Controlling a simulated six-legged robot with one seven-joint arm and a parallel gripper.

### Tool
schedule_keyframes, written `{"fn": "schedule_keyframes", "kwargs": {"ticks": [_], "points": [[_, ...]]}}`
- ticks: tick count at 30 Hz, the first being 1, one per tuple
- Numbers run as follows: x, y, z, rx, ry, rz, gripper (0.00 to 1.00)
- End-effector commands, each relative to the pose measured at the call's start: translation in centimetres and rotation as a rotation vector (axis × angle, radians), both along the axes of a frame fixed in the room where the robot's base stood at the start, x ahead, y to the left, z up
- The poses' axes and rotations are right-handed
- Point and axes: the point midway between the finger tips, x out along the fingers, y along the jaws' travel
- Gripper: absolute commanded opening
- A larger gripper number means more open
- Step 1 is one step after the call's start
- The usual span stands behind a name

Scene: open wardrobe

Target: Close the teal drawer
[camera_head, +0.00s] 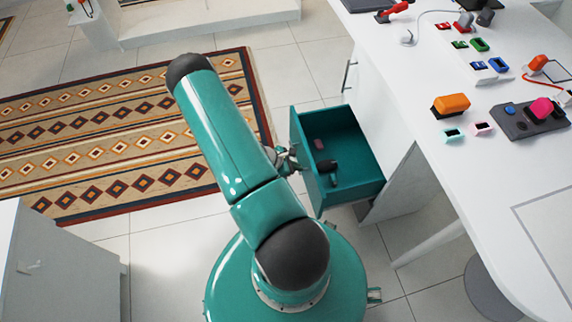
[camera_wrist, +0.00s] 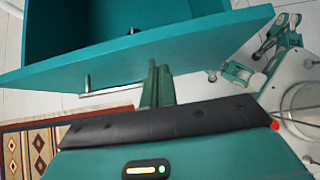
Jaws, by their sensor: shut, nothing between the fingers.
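The teal drawer (camera_head: 355,189) stands pulled out of the white cabinet under the desk, with its front panel to the left in the head view. Inside lie a dark object (camera_head: 327,166) and a small pinkish one (camera_head: 319,144). My gripper (camera_head: 289,158) is at the outer face of the front panel, partly hidden by my arm. In the wrist view, the fingers of my gripper (camera_wrist: 158,70) are shut and empty, pointing at the drawer front (camera_wrist: 200,42). The metal bar handle (camera_wrist: 107,90) is just left of the fingers. I cannot tell whether the fingertips touch the panel.
The white desk (camera_head: 425,95) holds colored blocks, an orange object (camera_head: 451,105) and a grey control box (camera_head: 528,120). A patterned rug (camera_head: 120,140) lies at the left. A grey-white cabinet (camera_head: 65,265) stands at lower left. Tiled floor is clear between.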

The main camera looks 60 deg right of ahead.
Motion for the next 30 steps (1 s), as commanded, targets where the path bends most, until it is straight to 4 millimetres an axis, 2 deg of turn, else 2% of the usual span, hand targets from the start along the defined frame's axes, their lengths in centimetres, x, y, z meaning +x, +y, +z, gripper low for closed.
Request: {"fn": "schedule_keyframes", "kwargs": {"ticks": [6,22,30], "points": [[-1.6,-1.7,0.1,0.000,-0.001,-0.001,0.00],[-1.9,-2.1,0.1,0.000,-0.002,0.000,0.00],[-2.4,-3.9,0.1,-0.002,-0.001,-0.002,0.00]]}}
